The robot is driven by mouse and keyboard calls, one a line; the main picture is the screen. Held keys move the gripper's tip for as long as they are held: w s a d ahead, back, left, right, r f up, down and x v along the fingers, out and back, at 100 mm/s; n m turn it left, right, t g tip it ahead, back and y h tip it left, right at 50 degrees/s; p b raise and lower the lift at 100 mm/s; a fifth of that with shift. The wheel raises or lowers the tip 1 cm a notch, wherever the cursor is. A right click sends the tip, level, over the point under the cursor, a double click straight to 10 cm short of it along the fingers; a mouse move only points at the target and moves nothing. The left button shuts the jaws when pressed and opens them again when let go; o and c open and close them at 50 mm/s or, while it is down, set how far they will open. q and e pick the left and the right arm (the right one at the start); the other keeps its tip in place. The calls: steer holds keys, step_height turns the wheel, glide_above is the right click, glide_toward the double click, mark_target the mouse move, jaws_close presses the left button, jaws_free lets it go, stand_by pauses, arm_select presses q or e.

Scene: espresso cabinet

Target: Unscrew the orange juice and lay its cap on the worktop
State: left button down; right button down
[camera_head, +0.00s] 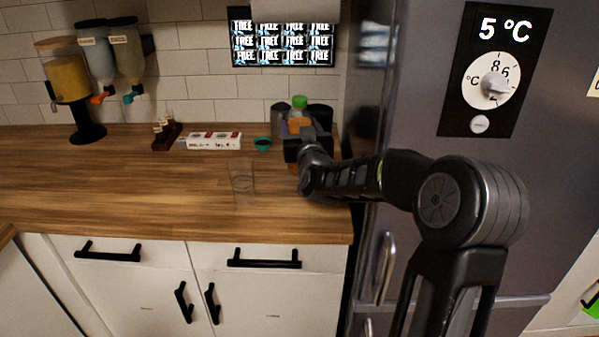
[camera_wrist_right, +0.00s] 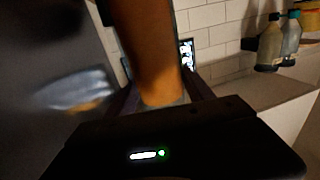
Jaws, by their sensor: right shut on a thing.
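The orange juice bottle (camera_head: 295,123) stands upright at the back right of the worktop (camera_head: 110,180), with its green cap (camera_head: 299,102) on top. My right gripper (camera_head: 304,138) is shut on the bottle's body, below the cap. In the right wrist view the orange bottle (camera_wrist_right: 146,50) fills the space between the fingers; its cap is out of that picture. My left gripper is not in view.
A clear glass (camera_head: 242,182) stands mid-worktop. The fridge (camera_head: 420,110) closes off the right side. The left front worktop is clear.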

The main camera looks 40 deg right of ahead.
steer(key=shift+f, duration=2.15)
step_height(320, 180, down, 4)
steer(key=shift+r+p, duration=0.2)
steer(key=shift+p, duration=0.4)
steer(key=shift+f, duration=0.15)
steer(key=shift+f, duration=0.1)
steer(key=shift+c, duration=2)
jaws_free()
